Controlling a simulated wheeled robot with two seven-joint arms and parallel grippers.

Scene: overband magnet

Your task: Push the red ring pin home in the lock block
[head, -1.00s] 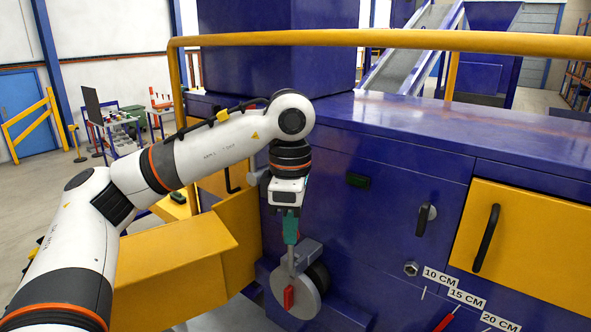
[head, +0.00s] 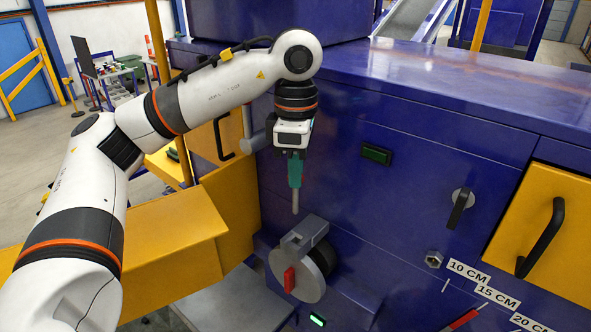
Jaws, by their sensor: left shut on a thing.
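My left gripper (head: 294,153) is shut on a tool with a green handle (head: 295,171) and a grey shaft (head: 295,200). The shaft points down, and its tip looks just above a grey block (head: 310,232), apart from it. The block sits at the top of a round grey disc (head: 308,284) on the blue machine's front. A red piece (head: 289,281) is on the disc's face. I cannot make out a red ring pin for certain, nor whether the grey block is the lock block. My right gripper is not in view.
A yellow box-shaped part (head: 165,250) stands left of the disc. The blue machine front (head: 380,210) carries a black-handled switch (head: 461,205) and a yellow door (head: 548,225) at right.

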